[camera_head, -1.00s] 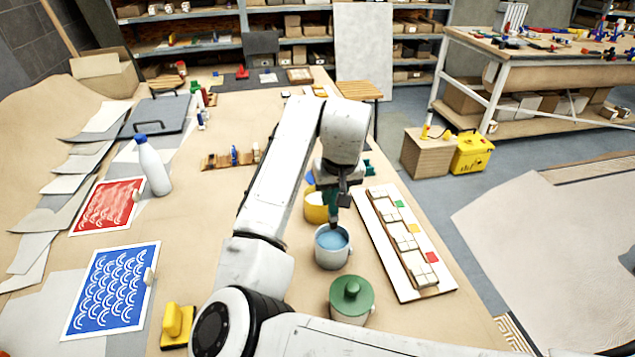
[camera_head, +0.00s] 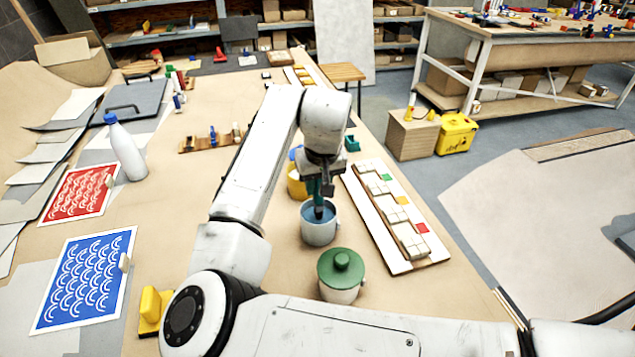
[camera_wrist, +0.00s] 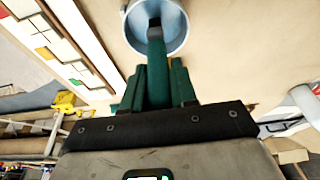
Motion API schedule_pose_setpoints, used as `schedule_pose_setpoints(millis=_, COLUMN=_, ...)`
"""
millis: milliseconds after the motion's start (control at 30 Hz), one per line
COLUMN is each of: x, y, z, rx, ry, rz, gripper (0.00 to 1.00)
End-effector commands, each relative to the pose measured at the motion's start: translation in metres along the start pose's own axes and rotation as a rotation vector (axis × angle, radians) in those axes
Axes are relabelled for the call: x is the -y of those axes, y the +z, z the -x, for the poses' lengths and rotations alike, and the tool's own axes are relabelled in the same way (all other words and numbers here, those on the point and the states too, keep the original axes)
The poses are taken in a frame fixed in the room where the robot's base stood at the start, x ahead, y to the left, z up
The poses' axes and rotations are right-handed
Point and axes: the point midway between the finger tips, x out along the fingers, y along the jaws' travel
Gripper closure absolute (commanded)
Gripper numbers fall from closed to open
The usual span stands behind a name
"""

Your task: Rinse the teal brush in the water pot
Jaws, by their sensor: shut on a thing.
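The water pot (camera_head: 319,234) is a white pot with blue water inside, standing on the bench. My gripper (camera_head: 319,182) is right above it, pointing down, shut on the teal brush (camera_wrist: 157,75). In the wrist view the brush runs from between the fingers into the mouth of the pot (camera_wrist: 180,42). Its dark tip is inside the rim, over or in the blue water; how deep it goes I cannot tell.
A pot with a green lid (camera_head: 341,275) stands in front of the water pot, and a yellow pot (camera_head: 296,186) behind it. A long board with tiles (camera_head: 397,222) lies to the right. Red and blue patterned panels (camera_head: 84,281) and a white bottle (camera_head: 126,150) are at the left.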

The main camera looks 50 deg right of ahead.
Motion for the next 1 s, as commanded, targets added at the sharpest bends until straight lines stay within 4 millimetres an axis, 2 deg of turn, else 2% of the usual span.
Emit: schedule_pose_setpoints(millis=1000, x=-0.0001, y=0.0012, z=-0.0046, rx=0.0, ry=0.001, rz=0.0, gripper=1.0)
